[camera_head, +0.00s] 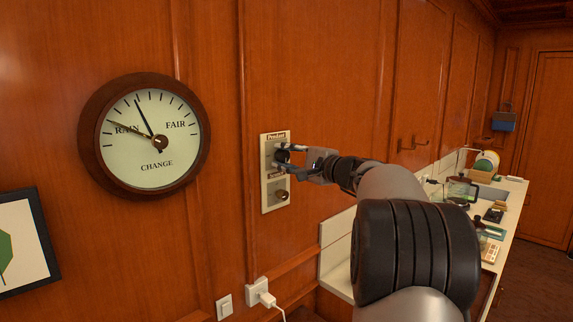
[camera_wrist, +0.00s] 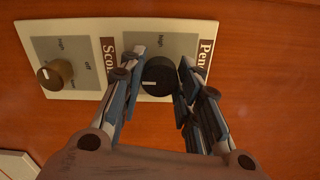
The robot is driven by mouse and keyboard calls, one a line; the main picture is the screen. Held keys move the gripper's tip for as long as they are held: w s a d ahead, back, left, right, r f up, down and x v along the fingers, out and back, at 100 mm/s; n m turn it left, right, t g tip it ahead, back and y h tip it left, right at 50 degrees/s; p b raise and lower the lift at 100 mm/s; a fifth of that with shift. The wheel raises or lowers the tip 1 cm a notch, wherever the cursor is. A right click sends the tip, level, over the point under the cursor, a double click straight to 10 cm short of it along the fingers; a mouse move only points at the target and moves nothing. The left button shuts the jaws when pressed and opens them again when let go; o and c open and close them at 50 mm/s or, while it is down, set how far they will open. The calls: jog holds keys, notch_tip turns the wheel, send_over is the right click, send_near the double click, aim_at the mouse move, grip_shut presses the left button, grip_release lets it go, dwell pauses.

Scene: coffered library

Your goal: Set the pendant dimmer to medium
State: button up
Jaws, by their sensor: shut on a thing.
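The pendant dimmer is a black knob (camera_wrist: 159,74) on a cream wall plate (camera_head: 267,200) headed "Pendant". In the wrist view it sits between the two fingers of my gripper (camera_wrist: 158,72), which are shut on its sides. A short white pointer mark shows on its face, toward the left in that view. One scale word, seemingly "High", is readable beside it; the fingers hide other markings. In the head view my gripper (camera_head: 287,157) reaches the plate from the right and partly covers the knob.
A brass knob (camera_wrist: 55,73) under a second label, seemingly "Sconce", shares the plate and shows below my gripper in the head view (camera_head: 281,195). A round barometer (camera_head: 146,136) hangs left. A switch (camera_head: 224,306) and plugged socket (camera_head: 258,291) are below. A cluttered counter (camera_head: 513,190) stands right.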

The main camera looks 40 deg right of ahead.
dwell(0.4)
jog(key=o, duration=1.1)
jog(key=shift+c, duration=0.2)
jog(key=s, duration=1.2)
jog(key=shift+d, duration=0.45)
